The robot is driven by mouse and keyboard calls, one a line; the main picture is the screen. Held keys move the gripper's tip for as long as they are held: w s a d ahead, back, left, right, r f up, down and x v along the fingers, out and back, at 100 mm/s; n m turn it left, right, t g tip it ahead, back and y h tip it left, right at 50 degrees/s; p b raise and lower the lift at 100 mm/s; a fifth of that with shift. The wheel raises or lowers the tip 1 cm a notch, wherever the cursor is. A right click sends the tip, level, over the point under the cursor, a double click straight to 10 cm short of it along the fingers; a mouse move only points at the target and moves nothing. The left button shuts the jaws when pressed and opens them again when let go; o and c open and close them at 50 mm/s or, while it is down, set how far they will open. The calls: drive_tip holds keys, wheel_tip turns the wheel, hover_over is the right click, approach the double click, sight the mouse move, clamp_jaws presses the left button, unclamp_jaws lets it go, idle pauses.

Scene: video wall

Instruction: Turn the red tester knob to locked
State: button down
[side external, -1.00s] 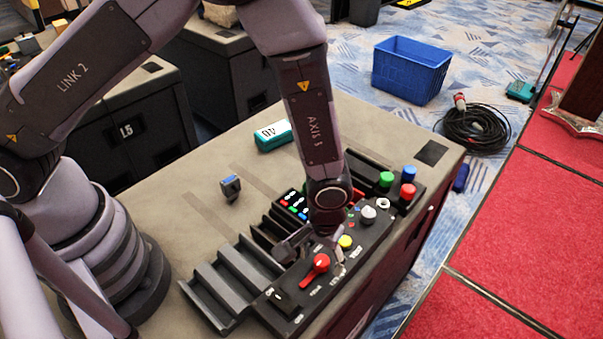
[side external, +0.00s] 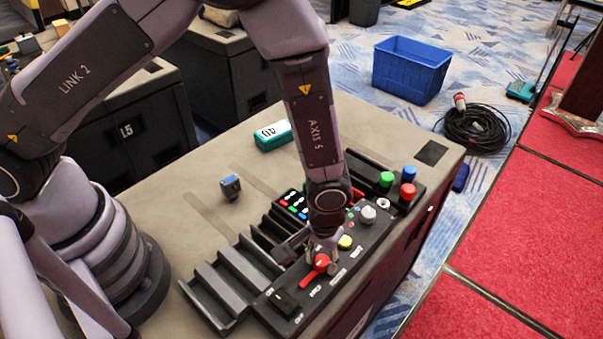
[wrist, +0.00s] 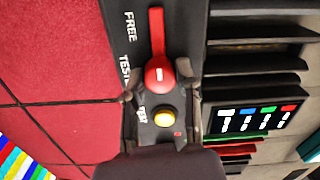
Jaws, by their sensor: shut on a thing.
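The red tester knob (side external: 315,268) sits on the dark sloped panel (side external: 268,308), its long handle pointing to the lower left in the side view. In the wrist view the red knob (wrist: 159,48) has its handle pointing straight up, running beside the word FREE. A second label beginning TEST stands by its round hub. A third label lower down is partly covered. My gripper (side external: 322,258) is down at the knob, its fingers close on both sides of the hub. In the wrist view my gripper (wrist: 158,82) is shut on the hub.
A yellow button (side external: 345,242) is close beside my gripper. A grey knob (side external: 368,214) and red, green and blue buttons (side external: 408,191) stand farther back. A ribbed black rack (side external: 232,283) is left of the panel. A teal box (side external: 272,135) lies on the bench top, which is mostly clear.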

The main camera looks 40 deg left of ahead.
drive_tip(key=shift+m, duration=0.3)
drive_tip(key=m, duration=0.3)
drive_tip(key=shift+m, duration=0.4)
drive_tip(key=m, duration=0.4)
drive_tip(key=shift+m, duration=0.3)
drive_tip(key=m, duration=0.8)
drive_tip(key=shift+a+m, duration=0.1)
drive_tip(key=shift+m, duration=0.2)
drive_tip(key=c, duration=0.8)
unclamp_jaws()
